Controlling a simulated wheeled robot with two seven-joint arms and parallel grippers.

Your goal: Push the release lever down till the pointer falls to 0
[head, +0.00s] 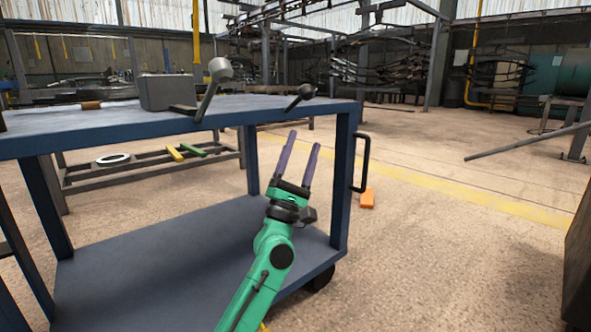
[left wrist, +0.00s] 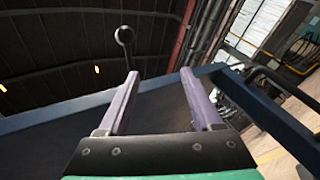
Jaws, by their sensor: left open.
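A grey lever with a round ball knob (head: 220,70) leans up from beside a grey box (head: 167,92) on the blue cart's top. A second, shorter dark lever with a black knob (head: 305,91) sticks out near the cart top's right end. I cannot tell which is the release lever. A dark knob on a stem (left wrist: 124,36) shows above the cart edge in the left wrist view. No pointer or scale is readable. My left gripper (head: 304,141) is open and empty, below cart-top height, fingers pointing up and apart from both levers. My right gripper is out of view.
The blue cart's top (head: 130,121) has a thick front edge above my gripper, also seen in the left wrist view (left wrist: 60,115). Its right leg (head: 343,180) and black handle (head: 362,162) stand right of the gripper. An orange block (head: 367,198) lies on the open floor.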

